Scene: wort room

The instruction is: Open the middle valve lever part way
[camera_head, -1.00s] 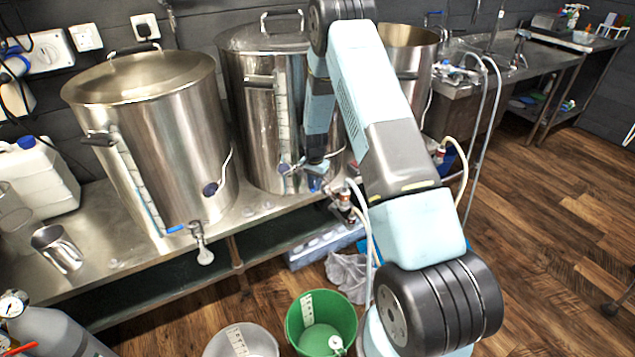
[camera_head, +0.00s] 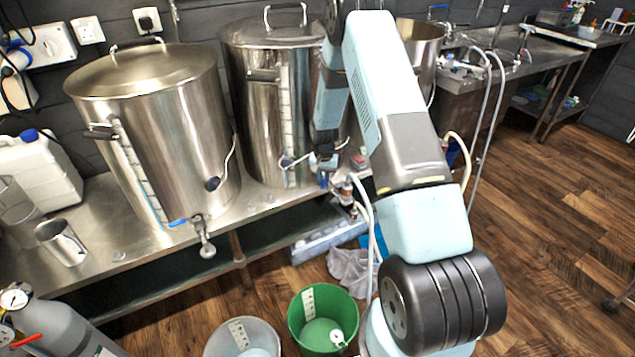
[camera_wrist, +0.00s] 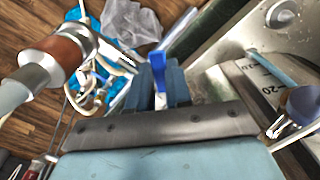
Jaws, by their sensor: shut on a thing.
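The middle kettle (camera_head: 262,120) is a tall steel pot on the steel bench. In the wrist view, a blue valve lever (camera_wrist: 157,68) stands between the two dark fingers of my gripper (camera_wrist: 164,88), which is shut on it. The valve body behind the lever is largely hidden in both views. In the head view, my gripper (camera_head: 324,178) is low at the right front of the middle kettle, partly hidden by my arm. The left kettle (camera_head: 150,120) has its own tap with a blue lever (camera_head: 178,222).
A metal and brown hose fitting (camera_wrist: 60,58) is close to my gripper in the wrist view. A blue-handled probe (camera_wrist: 302,104) is at its right. A green bucket (camera_head: 322,318) and a pale bucket (camera_head: 243,338) stand on the floor. A third kettle (camera_head: 420,42) is behind my arm.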

